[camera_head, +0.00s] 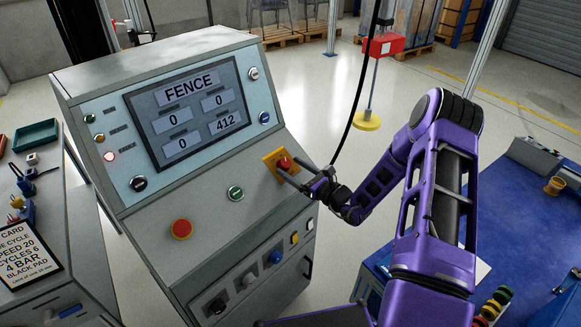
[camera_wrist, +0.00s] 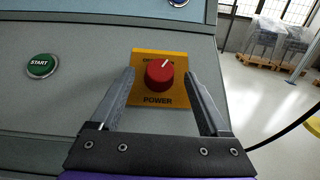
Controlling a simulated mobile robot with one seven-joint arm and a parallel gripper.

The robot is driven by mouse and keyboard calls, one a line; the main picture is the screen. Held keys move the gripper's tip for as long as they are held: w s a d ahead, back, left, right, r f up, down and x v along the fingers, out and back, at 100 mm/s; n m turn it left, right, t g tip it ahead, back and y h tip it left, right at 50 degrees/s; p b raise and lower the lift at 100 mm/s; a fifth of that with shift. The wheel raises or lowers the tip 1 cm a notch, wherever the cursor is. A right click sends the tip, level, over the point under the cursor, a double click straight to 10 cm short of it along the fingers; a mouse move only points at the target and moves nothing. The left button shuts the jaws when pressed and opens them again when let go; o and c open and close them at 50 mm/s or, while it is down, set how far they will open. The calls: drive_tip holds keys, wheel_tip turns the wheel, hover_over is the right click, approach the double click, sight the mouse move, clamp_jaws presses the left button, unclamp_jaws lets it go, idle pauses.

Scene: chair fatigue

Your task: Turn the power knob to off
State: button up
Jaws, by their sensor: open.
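The power knob (camera_wrist: 159,73) is a red dial with a white pointer mark on a yellow plate (camera_wrist: 171,92) lettered POWER. In the wrist view its pointer leans up and to the right; the upper lettering is partly hidden by the knob. In the head view the knob (camera_head: 284,163) sits at the right of the console's sloping panel. My gripper (camera_wrist: 161,84) is open, with one finger on each side of the knob and plate. I see gaps between the fingers and the knob. In the head view my gripper (camera_head: 291,172) reaches it from the right.
The grey console (camera_head: 150,218) has a screen (camera_head: 188,110) reading FENCE, a green START button (camera_head: 235,193) and a red button (camera_head: 181,229). A yellow disc on a rod (camera_head: 367,121) hangs behind my arm. A blue-topped table (camera_head: 500,212) stands at right.

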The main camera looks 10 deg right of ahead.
drive_tip(key=shift+w+a, duration=0.3)
drive_tip(key=shift+w, duration=0.15)
clamp_jaws()
